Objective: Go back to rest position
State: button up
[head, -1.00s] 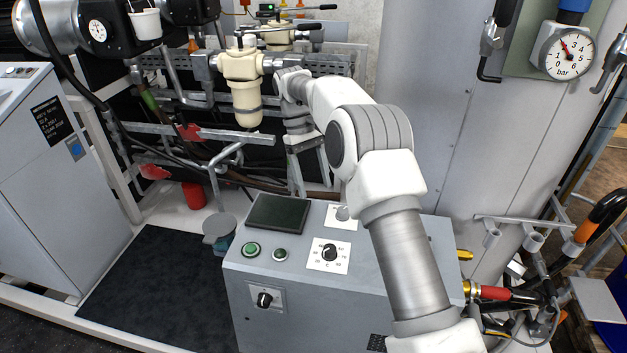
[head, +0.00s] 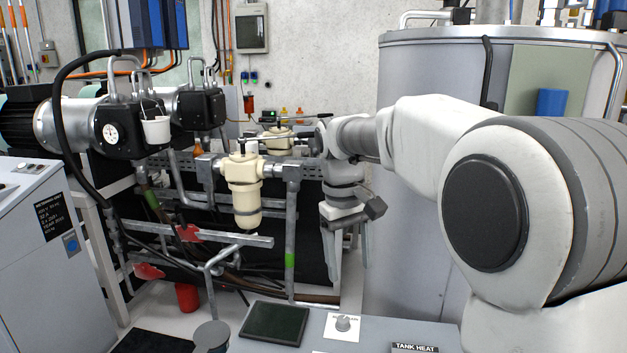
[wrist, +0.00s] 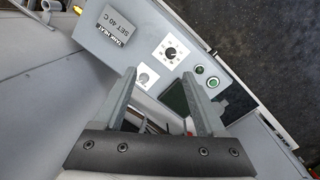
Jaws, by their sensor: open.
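My gripper (head: 346,272) hangs fingers-down in the middle of the head view, behind the grey control box (head: 385,332). Its two fingers are apart with nothing between them. In the wrist view my gripper (wrist: 163,100) is also open and empty. Beyond the fingers, that view shows the box top with a black-and-white dial (wrist: 171,53), a grey knob (wrist: 143,78), green buttons (wrist: 213,81) and a sign reading "TANK HEAT SET 40 C" (wrist: 112,37). My arm covers the right part of the head view.
A cream filter housing (head: 244,188) on grey pipes stands left of my gripper. A large grey tank (head: 440,85) rises behind my arm. Pumps (head: 110,130) with a white cup (head: 156,130) are at the left. A grey cabinet (head: 30,250) stands at the left edge.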

jog(key=s+d+m+t, duration=0.2)
jog(key=s+d, duration=0.1)
jog(key=s, duration=0.8)
jog(key=s+d+f+m+t+y, duration=0.1)
jog(key=s+d+m+t, duration=0.1)
jog(key=s, duration=1)
jog(key=shift+d+m+t, duration=0.3)
jog(key=shift+d+t, duration=0.5)
jog(key=shift+d, duration=0.45)
jog(key=shift+f, duration=0.1)
